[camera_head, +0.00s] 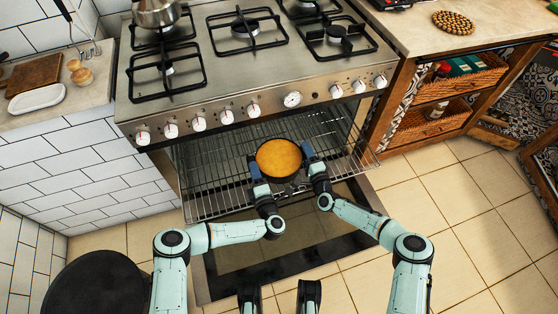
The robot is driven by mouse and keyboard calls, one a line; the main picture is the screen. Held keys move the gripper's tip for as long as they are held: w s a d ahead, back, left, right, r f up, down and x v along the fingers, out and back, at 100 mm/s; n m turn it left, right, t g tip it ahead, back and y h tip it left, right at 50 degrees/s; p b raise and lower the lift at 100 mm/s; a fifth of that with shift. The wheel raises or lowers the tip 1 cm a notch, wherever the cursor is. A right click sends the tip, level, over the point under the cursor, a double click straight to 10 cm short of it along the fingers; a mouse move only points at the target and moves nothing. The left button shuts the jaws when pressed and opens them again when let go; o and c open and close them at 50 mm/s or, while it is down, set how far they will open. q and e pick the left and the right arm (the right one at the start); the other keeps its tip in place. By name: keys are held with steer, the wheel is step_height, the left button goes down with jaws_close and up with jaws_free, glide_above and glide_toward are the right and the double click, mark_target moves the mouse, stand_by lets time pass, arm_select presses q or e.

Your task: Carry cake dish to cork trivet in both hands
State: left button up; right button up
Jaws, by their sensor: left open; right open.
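The cake dish (279,158) is a round dark dish with a golden-brown top. It rests on the wire oven rack (215,175), which shows below the stove's control panel. My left gripper (256,166) is open at the dish's left side. My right gripper (309,158) is open at its right side. I cannot tell whether the fingers touch the dish. The cork trivet (453,22) is a round, brown patterned mat on the counter at the upper right.
The oven door (250,262) hangs open below the rack. A steel pot (157,12) stands on the stovetop (215,75). The right counter (420,32) has clear room around the trivet. A white dish (36,99) and a wooden board (35,75) lie on the left counter.

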arm_select(q)
steer(key=shift+x, duration=0.8)
arm_select(e)
steer(key=shift+x, duration=0.85)
arm_select(q)
jaws_close()
arm_select(e)
jaws_close()
